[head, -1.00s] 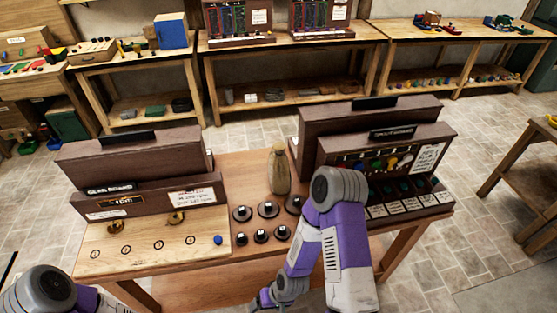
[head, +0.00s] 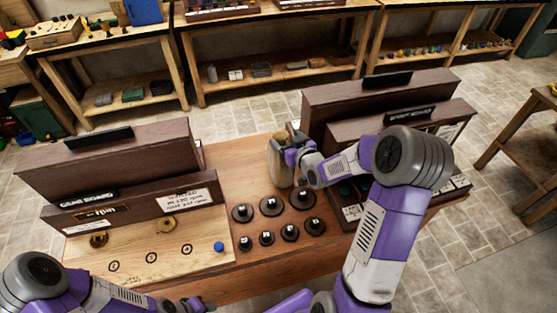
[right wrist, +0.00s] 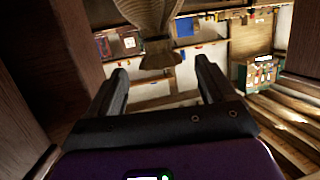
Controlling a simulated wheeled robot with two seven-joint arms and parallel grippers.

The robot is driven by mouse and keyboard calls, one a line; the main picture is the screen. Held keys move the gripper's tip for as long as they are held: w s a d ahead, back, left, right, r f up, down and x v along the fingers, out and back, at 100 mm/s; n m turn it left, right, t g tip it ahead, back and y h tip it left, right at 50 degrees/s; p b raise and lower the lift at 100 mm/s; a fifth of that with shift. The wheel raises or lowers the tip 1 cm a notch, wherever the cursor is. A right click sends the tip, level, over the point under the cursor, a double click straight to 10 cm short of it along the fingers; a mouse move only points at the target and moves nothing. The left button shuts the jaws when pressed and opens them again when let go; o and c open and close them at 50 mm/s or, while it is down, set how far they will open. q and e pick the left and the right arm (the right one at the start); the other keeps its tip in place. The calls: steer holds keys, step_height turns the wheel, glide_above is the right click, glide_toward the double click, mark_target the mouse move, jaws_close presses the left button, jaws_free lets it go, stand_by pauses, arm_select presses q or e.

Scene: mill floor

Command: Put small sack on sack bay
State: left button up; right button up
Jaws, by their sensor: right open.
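The small sack (head: 276,163) is pale tan with a tied neck and stands upright on the wooden table between the two dark cabinets. My right gripper (head: 287,147) is open at the sack's upper part. In the right wrist view, the sack's neck and flared top (right wrist: 158,30) show ahead of the two spread fingers (right wrist: 163,80), with nothing held between them. In the head view the gripper and wrist hide part of the sack's right side. My left gripper (head: 198,303) shows only partly at the bottom edge; its fingers are unclear. I cannot make out a label reading sack bay.
Several dark knobbed weights (head: 271,205) stand on the table just in front of the sack. A left cabinet (head: 110,160) with a pale board (head: 130,250) and a right cabinet (head: 330,97) flank it. The tabletop behind the sack's left is clear.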

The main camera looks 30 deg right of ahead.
mark_target(278, 131)
steer(key=x, duration=0.6)
steer(key=shift+w+f+p, duration=0.2)
steer(key=shift+f+p, duration=0.15)
jaws_close()
steer(key=shift+r, duration=0.25)
